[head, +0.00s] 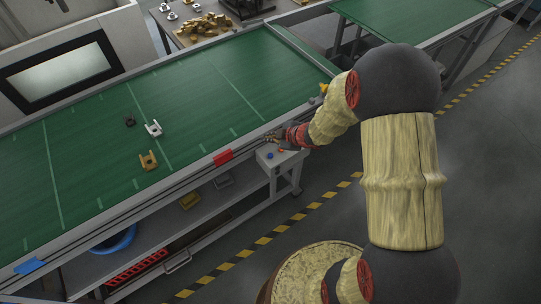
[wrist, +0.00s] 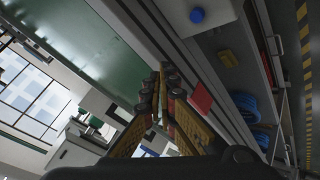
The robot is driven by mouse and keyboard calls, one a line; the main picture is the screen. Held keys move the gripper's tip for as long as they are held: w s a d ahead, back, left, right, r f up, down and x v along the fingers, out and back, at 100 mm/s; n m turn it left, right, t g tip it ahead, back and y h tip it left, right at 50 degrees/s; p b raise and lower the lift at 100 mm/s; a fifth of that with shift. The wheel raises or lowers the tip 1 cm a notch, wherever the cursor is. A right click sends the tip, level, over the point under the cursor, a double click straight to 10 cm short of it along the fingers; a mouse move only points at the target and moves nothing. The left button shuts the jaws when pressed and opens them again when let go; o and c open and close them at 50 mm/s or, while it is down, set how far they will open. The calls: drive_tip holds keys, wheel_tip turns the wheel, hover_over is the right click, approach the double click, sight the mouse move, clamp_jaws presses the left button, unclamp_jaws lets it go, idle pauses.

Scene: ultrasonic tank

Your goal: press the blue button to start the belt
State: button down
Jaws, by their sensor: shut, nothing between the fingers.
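The blue button (head: 269,155) sits on top of a grey control box (head: 290,157) at the near edge of the belt. A small orange-red spot lies beside it on the box. In the wrist view the blue button (wrist: 197,15) shows at the top, beyond and right of my fingertips. My gripper (head: 269,136) is just above and behind the box in the head view, close to the belt's side rail. In the wrist view my gripper (wrist: 160,73) is shut and empty, apart from the button. The green belt (head: 185,95) runs behind the box.
Two clip-like parts, one white (head: 153,128) and one tan (head: 148,160), and a dark ring (head: 130,121) lie on the belt. A red tag (head: 222,157) and a blue tag (head: 29,266) are on the near rail. Bins stand below; striped floor tape runs at right.

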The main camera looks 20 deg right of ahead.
sight(270, 157)
drive_tip(key=shift+f+b, duration=3.6)
drive_tip(key=shift+f, duration=0.65)
drive_tip(key=shift+f, duration=0.35)
